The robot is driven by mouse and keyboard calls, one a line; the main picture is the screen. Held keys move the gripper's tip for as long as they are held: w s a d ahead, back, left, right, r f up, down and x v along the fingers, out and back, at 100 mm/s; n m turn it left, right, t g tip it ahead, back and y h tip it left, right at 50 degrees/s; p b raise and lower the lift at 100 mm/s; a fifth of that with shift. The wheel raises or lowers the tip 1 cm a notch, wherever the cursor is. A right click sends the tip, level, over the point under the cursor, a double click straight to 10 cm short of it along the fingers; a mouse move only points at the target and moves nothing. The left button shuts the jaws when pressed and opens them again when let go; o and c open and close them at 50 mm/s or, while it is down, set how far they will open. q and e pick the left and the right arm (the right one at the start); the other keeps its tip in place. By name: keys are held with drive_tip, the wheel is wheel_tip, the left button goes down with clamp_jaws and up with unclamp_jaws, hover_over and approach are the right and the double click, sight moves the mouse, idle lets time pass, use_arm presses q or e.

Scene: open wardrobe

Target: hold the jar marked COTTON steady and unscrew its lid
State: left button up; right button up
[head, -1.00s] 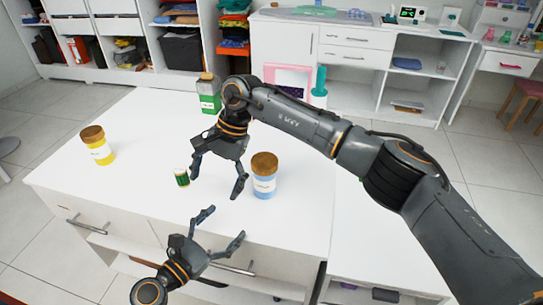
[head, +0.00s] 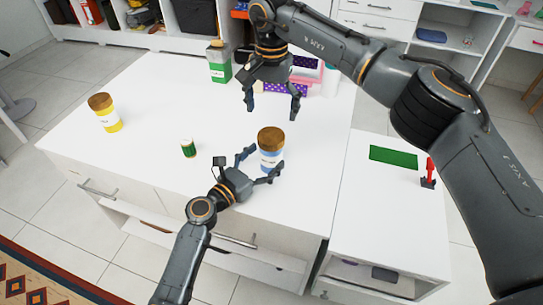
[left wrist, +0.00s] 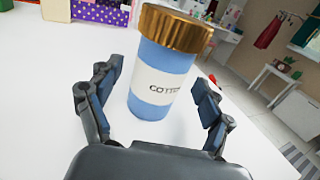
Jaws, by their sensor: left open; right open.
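The jar marked COTTON (head: 270,158) is blue with a white label and a brown-gold lid (head: 271,138). It stands upright on the white table (head: 160,125). In the left wrist view the jar (left wrist: 161,80) is between the fingers, with the lid (left wrist: 177,28) above them. My left gripper (head: 260,166) is open around the jar's front, with gaps showing between fingers and jar. My right gripper (head: 272,112) is open and empty above the table, behind and above the jar, fingers pointing down.
A yellow jar (head: 106,113) with a brown lid stands at the left. A small green spool-like item (head: 188,148) is left of the COTTON jar. A green box (head: 219,67) stands at the back. A green mat (head: 393,156) and red item (head: 430,172) lie right.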

sight(265, 158)
use_arm(q)
drive_tip(key=shift+x, duration=1.7)
clamp_jaws()
